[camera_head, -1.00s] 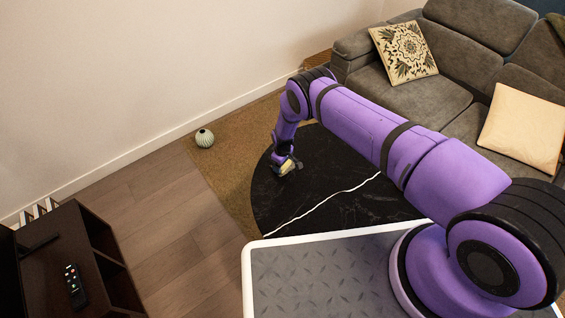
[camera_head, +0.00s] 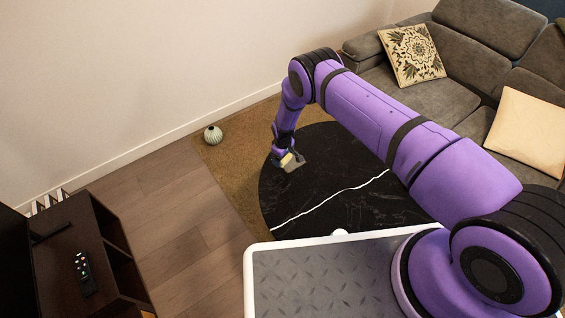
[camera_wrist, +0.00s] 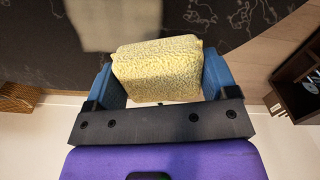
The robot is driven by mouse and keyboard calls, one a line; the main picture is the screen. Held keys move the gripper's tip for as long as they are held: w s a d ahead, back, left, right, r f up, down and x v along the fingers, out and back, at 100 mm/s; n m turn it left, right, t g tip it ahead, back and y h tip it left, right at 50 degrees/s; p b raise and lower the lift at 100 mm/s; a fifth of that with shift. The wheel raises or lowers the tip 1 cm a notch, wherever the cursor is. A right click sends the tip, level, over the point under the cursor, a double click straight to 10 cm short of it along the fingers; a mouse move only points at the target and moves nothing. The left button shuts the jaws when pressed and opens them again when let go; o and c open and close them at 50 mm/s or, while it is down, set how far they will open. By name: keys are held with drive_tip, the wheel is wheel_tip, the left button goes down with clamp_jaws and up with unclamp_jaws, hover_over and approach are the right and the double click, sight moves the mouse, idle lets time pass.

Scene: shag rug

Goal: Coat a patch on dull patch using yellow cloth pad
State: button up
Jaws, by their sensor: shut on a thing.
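My gripper (camera_head: 288,160) is over the far left part of the round black marble-patterned tabletop (camera_head: 330,165). In the wrist view its two blue fingers (camera_wrist: 160,85) are closed on the sides of the yellow cloth pad (camera_wrist: 157,65), a thick textured block. In the head view the pad (camera_head: 287,159) shows as a small yellow spot at the fingers. I cannot tell whether the pad touches the tabletop.
A grey sofa (camera_head: 430,95) with two cushions stands at the back right. A brown rug (camera_head: 238,160) lies under the table, with a striped round vase (camera_head: 213,135) near the wall. A dark cabinet with a remote (camera_head: 83,272) is at the left.

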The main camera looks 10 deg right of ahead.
drive_tip(key=shift+r, duration=1.3)
